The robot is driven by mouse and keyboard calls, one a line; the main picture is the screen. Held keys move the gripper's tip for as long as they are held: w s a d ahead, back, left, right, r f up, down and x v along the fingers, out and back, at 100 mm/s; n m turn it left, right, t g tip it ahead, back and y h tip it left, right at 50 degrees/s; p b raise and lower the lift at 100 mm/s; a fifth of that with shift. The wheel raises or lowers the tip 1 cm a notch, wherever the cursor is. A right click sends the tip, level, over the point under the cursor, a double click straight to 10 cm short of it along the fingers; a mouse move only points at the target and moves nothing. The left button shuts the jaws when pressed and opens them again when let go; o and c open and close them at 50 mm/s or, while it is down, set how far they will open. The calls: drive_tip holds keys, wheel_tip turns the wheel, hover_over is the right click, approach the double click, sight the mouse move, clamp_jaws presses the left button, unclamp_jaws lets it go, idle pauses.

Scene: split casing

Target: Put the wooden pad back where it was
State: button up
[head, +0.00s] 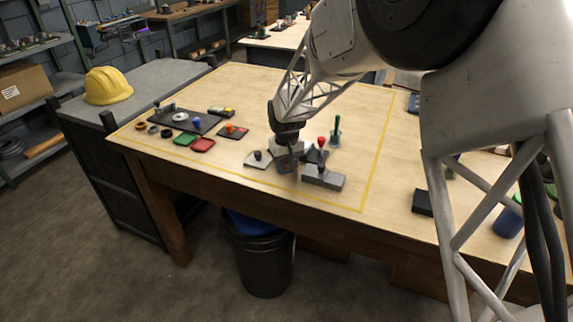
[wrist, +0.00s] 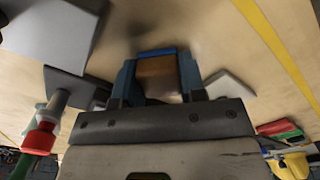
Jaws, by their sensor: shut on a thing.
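The wooden pad (wrist: 158,75) is a small brown block. In the wrist view it sits between the blue fingers of my gripper (wrist: 159,78), which is shut on it. In the head view my gripper (head: 285,163) points down over the front middle of the table, among several small parts, and the pad cannot be made out there. I cannot tell whether the pad touches the table.
A grey block with a dark knob (head: 325,180) stands close to the right of my gripper. A pale plate (head: 256,162) lies close on its left. A red-knobbed part (head: 321,142) and a green-handled item (head: 336,131) stand behind. The table's front left (head: 190,165) is clear.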

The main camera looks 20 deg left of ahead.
sight(287, 163)
drive_tip(key=shift+f, duration=0.1)
drive_tip(key=o, duration=0.9)
wheel_tip(287, 163, up, 12)
drive_tip(key=shift+r, duration=0.1)
idle(0.4)
drive_tip(key=shift+d, duration=0.1)
idle(0.7)
